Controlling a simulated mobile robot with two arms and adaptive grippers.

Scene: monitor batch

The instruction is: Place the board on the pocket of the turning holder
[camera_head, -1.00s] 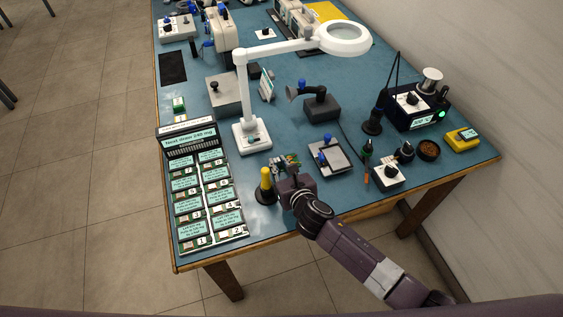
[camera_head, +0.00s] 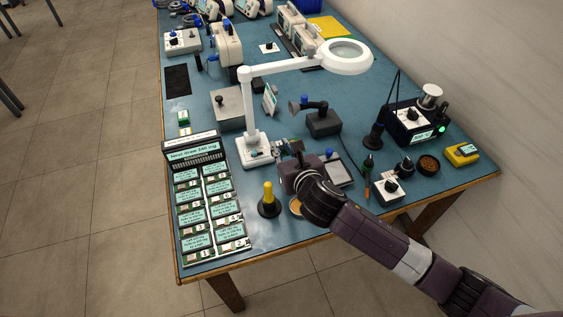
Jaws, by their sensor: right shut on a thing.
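My right arm comes in from the lower right. My right gripper (camera_head: 283,148) is shut over the front middle of the bench, just right of the white magnifier lamp base. It seems to hold a small board at its fingertips, but the board is too small and too covered to make out clearly. What looks like the turning holder (camera_head: 341,174), a dark frame with a pale grey plate and a blue knob, stands just right of the gripper. My gripper and wrist hide its left part, so I cannot make out its pocket. My left gripper is not in view.
The magnifier lamp (camera_head: 252,118) arches over the bench near my gripper. A yellow-handled tool (camera_head: 268,200) stands upright in front. A rack of labelled boards (camera_head: 207,205) lies at the left. A black soldering station (camera_head: 418,123) and a small white knob box (camera_head: 386,193) are at the right.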

